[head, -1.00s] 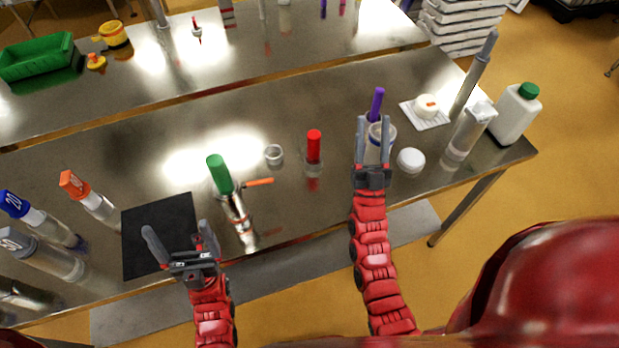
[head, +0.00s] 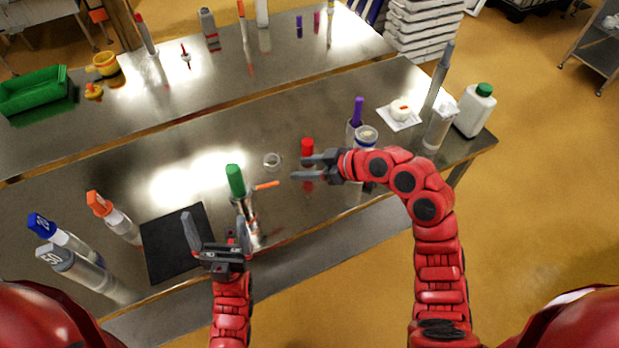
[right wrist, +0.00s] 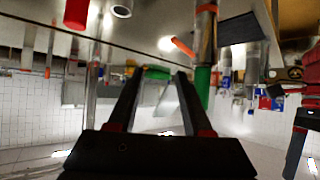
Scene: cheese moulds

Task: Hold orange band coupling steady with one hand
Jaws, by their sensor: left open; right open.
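The green-handled metal fitting (head: 236,182) stands near the table's front edge, with an orange lever (head: 267,185) at its right side. An orange band (head: 252,222) shows low on its metal body. In the right wrist view, the green part (right wrist: 202,80), orange lever (right wrist: 183,47) and an orange band (right wrist: 207,8) appear upside down. My left gripper (head: 216,230) is open and empty, in front and left of the fitting, over the black mat's edge. My right gripper (head: 300,168) is open, pointing left, right of the lever and apart from the fitting.
A red-topped piece (head: 307,146) is just behind my right gripper. A small metal ring (head: 272,160) lies behind the lever. The black mat (head: 170,255) and orange- and blue-capped bottles (head: 119,220) are at left. A purple-topped item (head: 358,108) and green-capped bottle (head: 476,112) stand right.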

